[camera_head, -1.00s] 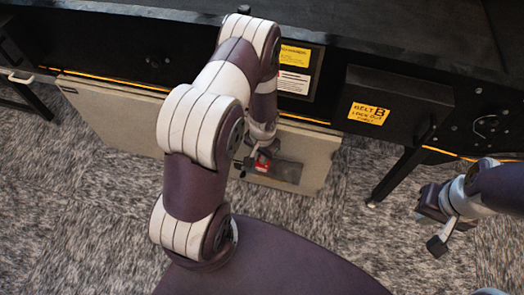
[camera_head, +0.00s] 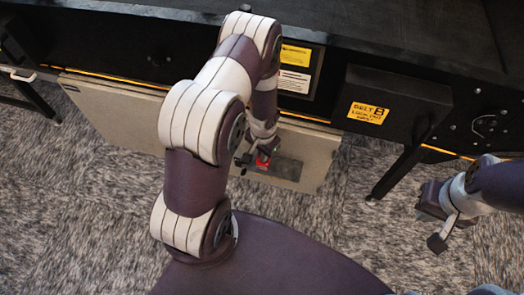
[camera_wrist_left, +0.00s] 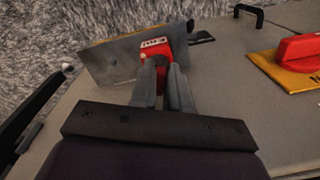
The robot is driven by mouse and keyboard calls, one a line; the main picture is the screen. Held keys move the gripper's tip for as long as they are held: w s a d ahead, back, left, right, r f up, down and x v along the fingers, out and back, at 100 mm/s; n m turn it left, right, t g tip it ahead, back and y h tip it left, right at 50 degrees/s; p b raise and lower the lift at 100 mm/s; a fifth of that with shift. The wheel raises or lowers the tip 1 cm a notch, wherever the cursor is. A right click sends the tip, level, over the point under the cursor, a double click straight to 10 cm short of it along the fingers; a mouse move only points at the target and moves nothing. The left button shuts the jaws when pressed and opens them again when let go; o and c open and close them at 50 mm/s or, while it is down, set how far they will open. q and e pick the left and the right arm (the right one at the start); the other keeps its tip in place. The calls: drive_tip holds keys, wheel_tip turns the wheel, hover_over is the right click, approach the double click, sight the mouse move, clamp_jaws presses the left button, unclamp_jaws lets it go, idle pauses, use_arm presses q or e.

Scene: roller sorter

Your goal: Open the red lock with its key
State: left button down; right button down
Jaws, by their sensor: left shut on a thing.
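A red block (camera_wrist_left: 155,48) with a white printed label, which looks like the red lock, is at the fingertips of my left gripper (camera_wrist_left: 163,85). The fingers are close together on its near part, and a strip of red shows between them. In the head view the red block (camera_head: 262,161) is small and partly covered by my left gripper (camera_head: 255,158). I cannot make out a key clearly. My right gripper (camera_head: 436,222) appears open and empty, over the floor at the right.
A red rotary handle (camera_wrist_left: 300,48) sits on a yellow plate (camera_wrist_left: 268,72) on the panel (camera_wrist_left: 225,80). A black handle (camera_wrist_left: 250,12) is behind it. The black machine frame (camera_head: 400,95) spans the back, with a yellow belt label (camera_head: 368,113). Carpeted floor (camera_head: 335,220) is clear between my arms.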

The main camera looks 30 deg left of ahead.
use_arm(q)
drive_tip(key=shift+r+p, duration=2.05)
drive_tip(key=shift+r, duration=0.3)
drive_tip(key=shift+f, duration=0.1)
